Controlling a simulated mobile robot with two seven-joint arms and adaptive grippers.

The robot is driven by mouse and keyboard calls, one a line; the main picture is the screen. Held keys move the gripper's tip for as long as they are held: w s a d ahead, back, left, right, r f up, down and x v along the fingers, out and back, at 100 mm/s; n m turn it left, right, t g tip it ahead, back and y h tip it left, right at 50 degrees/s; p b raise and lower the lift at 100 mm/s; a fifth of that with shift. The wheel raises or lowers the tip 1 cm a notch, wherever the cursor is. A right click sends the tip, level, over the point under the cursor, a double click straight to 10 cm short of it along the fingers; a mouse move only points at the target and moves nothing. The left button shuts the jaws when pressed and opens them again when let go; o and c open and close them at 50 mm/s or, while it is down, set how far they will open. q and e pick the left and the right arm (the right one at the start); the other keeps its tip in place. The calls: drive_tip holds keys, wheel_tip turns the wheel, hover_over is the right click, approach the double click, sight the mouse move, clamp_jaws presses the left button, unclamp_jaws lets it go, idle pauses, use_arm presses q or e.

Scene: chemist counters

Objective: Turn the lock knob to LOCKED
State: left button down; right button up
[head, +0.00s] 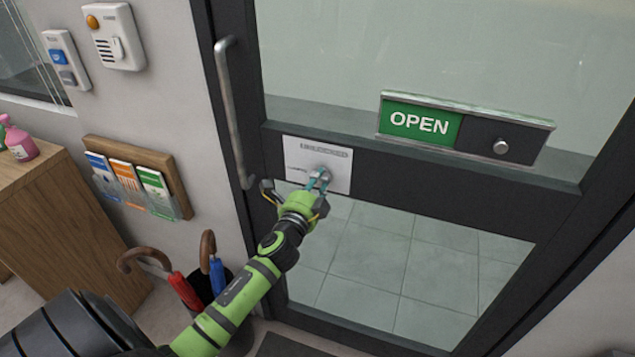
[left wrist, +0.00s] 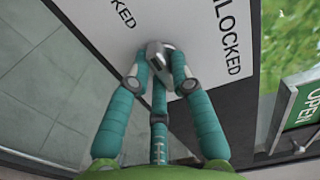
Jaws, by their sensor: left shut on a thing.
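The lock knob (head: 325,172) is a small grey metal knob on a white plate (head: 300,160) on the glass door's dark middle rail. My left gripper (head: 319,181) reaches up to it from below, with its teal fingers closed around it. In the left wrist view the knob (left wrist: 158,58) sits between the fingertips of the left gripper (left wrist: 157,72). Two partly cut-off labels ending in "CKED" show on the plate (left wrist: 190,25) there, one at the left and one at the right. The fingers partly hide the knob, and I cannot tell which label it points to. My right gripper is not in view.
A vertical door handle (head: 232,115) stands left of the plate. A sliding sign (head: 420,122) reads OPEN at the right. A leaflet rack (head: 165,200), an umbrella stand (head: 205,285) and a wooden counter (head: 60,220) are at the left.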

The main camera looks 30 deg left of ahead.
use_arm(q)
drive_tip(key=shift+r, duration=0.1)
idle(0.3)
drive_tip(key=c, duration=1.1)
unclamp_jaws()
drive_tip(key=v, duration=1.2)
drive_tip(key=shift+w, duration=0.1)
